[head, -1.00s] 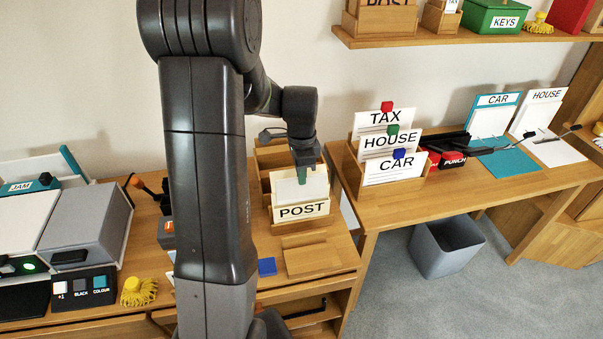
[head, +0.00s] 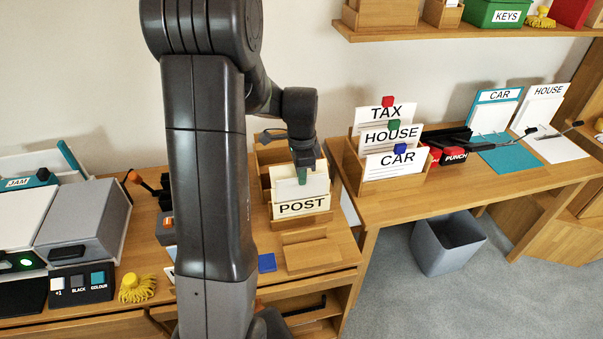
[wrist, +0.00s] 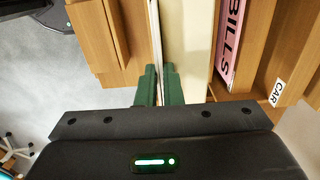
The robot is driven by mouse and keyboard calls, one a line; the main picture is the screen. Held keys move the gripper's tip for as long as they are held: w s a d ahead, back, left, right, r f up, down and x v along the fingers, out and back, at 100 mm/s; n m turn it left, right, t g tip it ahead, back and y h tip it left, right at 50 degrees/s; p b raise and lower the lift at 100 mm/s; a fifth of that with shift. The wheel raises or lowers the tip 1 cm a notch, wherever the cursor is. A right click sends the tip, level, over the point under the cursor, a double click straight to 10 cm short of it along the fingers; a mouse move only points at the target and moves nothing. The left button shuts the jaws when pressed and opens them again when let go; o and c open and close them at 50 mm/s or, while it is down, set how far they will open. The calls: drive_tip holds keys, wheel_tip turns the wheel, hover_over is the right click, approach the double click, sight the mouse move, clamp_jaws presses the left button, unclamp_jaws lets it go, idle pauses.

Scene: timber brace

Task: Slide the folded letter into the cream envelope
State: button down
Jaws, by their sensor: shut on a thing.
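My gripper (head: 302,176) points down over the wooden POST holder (head: 303,220) and is shut on the folded letter (head: 286,188), a pale sheet. In the wrist view the green fingers (wrist: 160,88) close about a thin white edge. Cream paper, apparently the envelope (wrist: 186,45), stands right beside them there. In the head view the cream front marked POST (head: 301,206) hides the lower part of the papers. I cannot tell how far the letter's lower edge is inside the envelope.
A wooden rack with TAX, HOUSE and CAR cards (head: 390,178) stands to the right. A small wooden stand (head: 311,255) and a blue block (head: 267,262) lie in front of the holder.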

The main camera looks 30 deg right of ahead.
drive_tip(key=shift+f, duration=0.25)
drive_tip(key=c, duration=1)
unclamp_jaws()
drive_tip(key=shift+r+p, duration=2.85)
drive_tip(key=shift+r, duration=1.15)
